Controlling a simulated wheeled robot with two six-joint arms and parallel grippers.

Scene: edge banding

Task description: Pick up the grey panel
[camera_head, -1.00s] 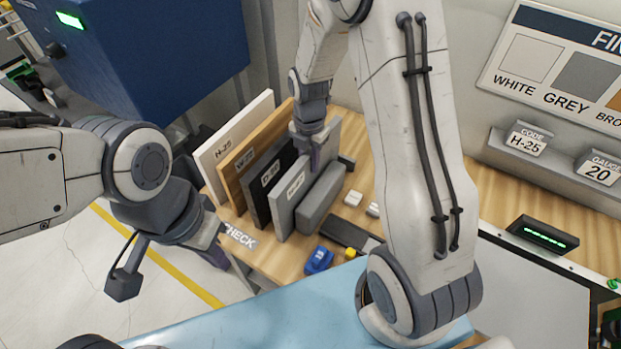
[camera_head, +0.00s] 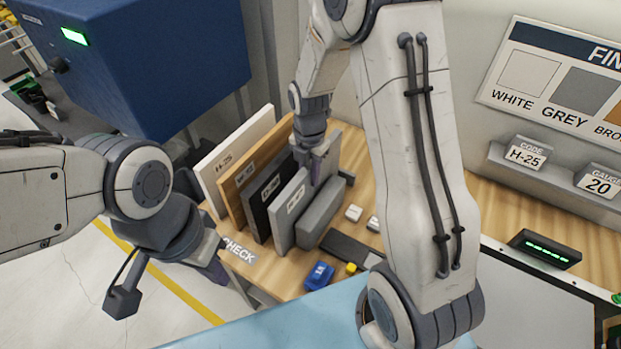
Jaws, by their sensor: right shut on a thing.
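The grey panel (camera_head: 286,216) stands upright at the right of a row of panels on the wooden bench, with a label on its face. My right gripper (camera_head: 316,172) points down at the panel's top edge and is shut on it. Part of the grip is hidden by the fingers. The panel still stands in the row. My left gripper (camera_head: 218,268) hangs at the bench's left front corner, away from the panels. Its fingers are seen edge-on, so their opening is unclear.
White (camera_head: 225,155), brown (camera_head: 228,188) and black (camera_head: 256,205) panels stand left of the grey one. A thick dark grey block (camera_head: 322,212) is close on its right. A blue item (camera_head: 319,275) lies in front. A blue cabinet (camera_head: 140,60) hangs at upper left.

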